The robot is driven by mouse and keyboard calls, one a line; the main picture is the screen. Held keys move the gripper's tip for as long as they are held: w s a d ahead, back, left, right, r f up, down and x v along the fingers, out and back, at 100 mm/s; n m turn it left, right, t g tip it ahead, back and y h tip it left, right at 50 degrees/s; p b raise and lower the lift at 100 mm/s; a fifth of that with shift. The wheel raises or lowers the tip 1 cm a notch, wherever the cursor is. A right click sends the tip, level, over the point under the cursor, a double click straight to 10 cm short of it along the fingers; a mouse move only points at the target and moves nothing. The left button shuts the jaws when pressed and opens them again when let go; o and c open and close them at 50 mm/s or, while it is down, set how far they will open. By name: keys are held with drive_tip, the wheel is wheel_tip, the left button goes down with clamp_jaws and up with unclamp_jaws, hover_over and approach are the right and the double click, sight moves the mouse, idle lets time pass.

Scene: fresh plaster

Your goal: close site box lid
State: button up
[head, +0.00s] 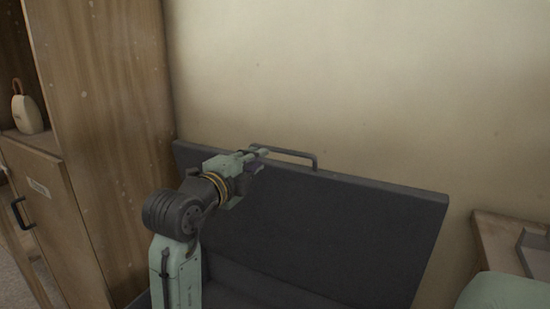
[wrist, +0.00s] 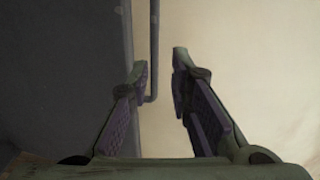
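The site box is dark grey, and its lid (head: 330,235) stands raised, leaning near the plaster wall in the head view. A bar handle (head: 300,154) sticks up from the lid's top edge. My gripper (head: 262,158) is at the lid's top edge, close to the left end of the handle. In the wrist view my gripper (wrist: 160,75) is open, with the handle (wrist: 153,50) showing between its fingers and beyond them. The lid (wrist: 70,70) fills the left side of that view. I cannot tell whether a finger touches the lid. My arm hides part of the box.
A wooden cabinet (head: 105,120) stands close on the left, with a pale lock-shaped object (head: 27,112) on its shelf. A wooden surface (head: 490,245) and a pale green object (head: 505,292) are at the lower right. Bare wall (head: 360,80) rises behind the lid.

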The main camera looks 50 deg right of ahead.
sight(280, 152)
drive_tip(key=shift+m+g, duration=0.3)
drive_tip(key=p+x, duration=0.1)
drive_tip(key=x, duration=0.5)
drive_tip(key=s+p+x, duration=0.1)
drive_tip(key=x, duration=0.3)
drive_tip(key=shift+d+f+p, duration=0.25)
drive_tip(key=shift+p, duration=0.05)
drive_tip(key=shift+w+d+f, duration=0.15)
drive_tip(key=shift+w+d, duration=0.05)
drive_tip(key=shift+d, duration=0.4)
drive_tip(key=shift+c, duration=0.3)
clamp_jaws()
